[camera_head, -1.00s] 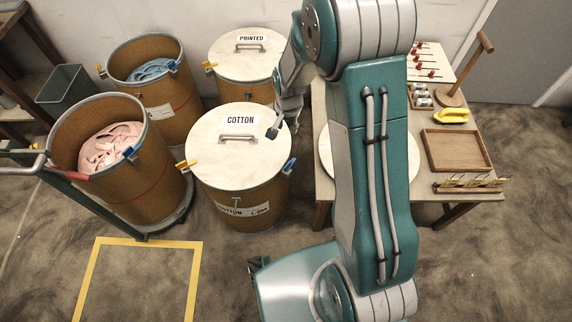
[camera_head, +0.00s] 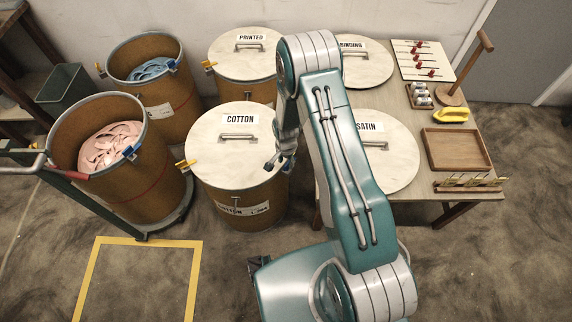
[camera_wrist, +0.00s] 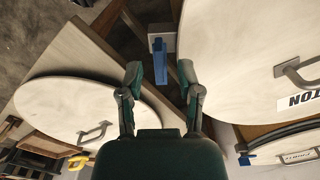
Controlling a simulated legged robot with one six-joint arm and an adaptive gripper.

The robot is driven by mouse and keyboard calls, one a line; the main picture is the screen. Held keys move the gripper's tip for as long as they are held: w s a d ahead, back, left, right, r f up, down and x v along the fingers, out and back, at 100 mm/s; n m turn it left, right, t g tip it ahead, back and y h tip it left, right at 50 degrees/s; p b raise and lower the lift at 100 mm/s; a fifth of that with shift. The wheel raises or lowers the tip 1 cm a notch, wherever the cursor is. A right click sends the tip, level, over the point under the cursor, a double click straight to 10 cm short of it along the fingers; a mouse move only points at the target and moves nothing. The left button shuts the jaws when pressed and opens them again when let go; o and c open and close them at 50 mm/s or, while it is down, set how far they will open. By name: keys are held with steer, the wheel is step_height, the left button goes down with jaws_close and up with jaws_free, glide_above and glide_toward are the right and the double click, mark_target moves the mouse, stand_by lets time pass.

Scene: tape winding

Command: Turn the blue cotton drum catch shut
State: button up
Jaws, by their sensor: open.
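The cotton drum (camera_head: 240,207) stands upright with its pale round lid (camera_head: 215,160) on, the lid labelled COTTON. My gripper (camera_head: 280,164) is over the right rim of this drum and hides most of its blue catch in the head view. In the wrist view the blue catch (camera_wrist: 160,62) shows as an upright blue bar beside the cotton lid (camera_wrist: 245,60). My gripper (camera_wrist: 160,75) is open there, with one finger to each side of the catch in the picture. I cannot tell whether either finger touches it. A yellow catch (camera_head: 185,165) sits on the drum's left side.
The table with the satin lid (camera_head: 395,165) stands close to the right of the drum. The printed drum (camera_head: 245,92) is behind it. Open drums with pink strips (camera_head: 110,148) and blue strips (camera_head: 152,69) stand left. Floor in front is clear.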

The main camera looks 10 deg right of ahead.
steer(key=shift+f, duration=1.4)
jaws_close()
